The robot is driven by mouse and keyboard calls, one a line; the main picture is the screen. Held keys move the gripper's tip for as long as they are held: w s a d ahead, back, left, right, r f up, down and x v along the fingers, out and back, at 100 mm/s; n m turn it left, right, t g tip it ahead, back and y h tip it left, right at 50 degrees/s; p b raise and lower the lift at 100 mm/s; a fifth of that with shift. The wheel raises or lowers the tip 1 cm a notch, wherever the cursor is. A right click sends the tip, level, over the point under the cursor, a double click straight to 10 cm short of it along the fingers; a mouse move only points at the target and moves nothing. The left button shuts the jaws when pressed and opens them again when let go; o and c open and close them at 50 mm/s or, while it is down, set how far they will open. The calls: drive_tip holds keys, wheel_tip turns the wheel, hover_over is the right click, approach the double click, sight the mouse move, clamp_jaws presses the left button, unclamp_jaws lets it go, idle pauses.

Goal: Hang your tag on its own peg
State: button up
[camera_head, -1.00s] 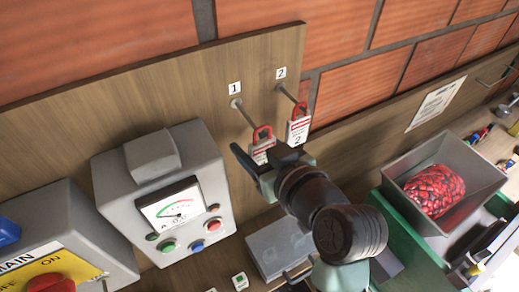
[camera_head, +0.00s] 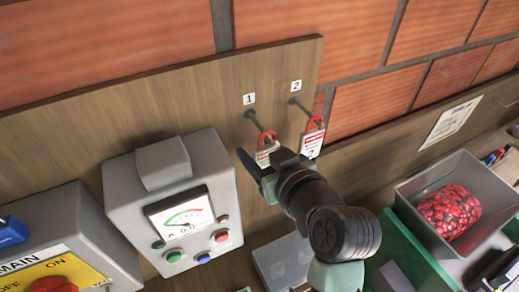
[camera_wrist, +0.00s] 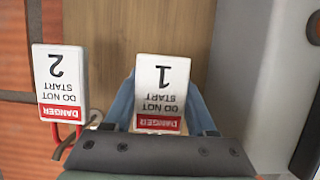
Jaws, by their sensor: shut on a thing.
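My gripper (camera_head: 262,168) is shut on tag 1 (camera_head: 266,153), a white and red "DANGER DO NOT START" tag with a red shackle. In the wrist view tag 1 (camera_wrist: 160,88) appears upside down between my blue fingers. Its shackle appears at the front end of peg 1 (camera_head: 257,122), under label "1" (camera_head: 249,99). I cannot tell whether the shackle is around the peg or only in front of it. Tag 2 (camera_head: 313,142) hangs by its red shackle on peg 2 (camera_head: 301,105), just right of tag 1. It also shows in the wrist view (camera_wrist: 60,80).
A grey meter box (camera_head: 173,205) with buttons stands left of my gripper. A main switch box (camera_head: 60,250) is at lower left. A grey bin (camera_head: 480,172) with red contents stands at right. The wooden board (camera_head: 130,105) around the pegs is bare.

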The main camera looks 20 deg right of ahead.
drive_tip(key=o, duration=1.4)
drive_tip(key=shift+s+d+r+b, duration=0.1)
drive_tip(key=shift+s+d+b, duration=0.1)
drive_tip(key=shift+s+b, duration=0.25)
drive_tip(key=b+v, duration=0.3)
drive_tip(key=v, duration=0.9)
drive_tip(key=w+a+r+m+t+h+b, duration=0.1)
drive_tip(key=w+a+r+t+b, duration=0.25)
drive_tip(key=r, duration=0.25)
drive_tip(key=w+a+r+m+t+h+b, duration=0.1)
drive_tip(key=w+a+r+t+b, duration=0.15)
drive_tip(key=r+t+b, duration=0.2)
drive_tip(key=s+a+r+t+b, duration=0.1)
drive_tip(key=a+r+t, duration=0.1)
drive_tip(key=r, duration=0.1)
drive_tip(key=s+a+r+t, duration=0.1)
drive_tip(key=s+a+r, duration=0.1)
drive_tip(key=r, duration=0.2)
drive_tip(key=s+a+r+t+b, duration=0.1)
drive_tip(key=a+r+t, duration=0.1)
drive_tip(key=r, duration=0.2)
drive_tip(key=shift+s+a+r+t+h+b, duration=0.2)
drive_tip(key=shift+s+t+h+b, duration=0.1)
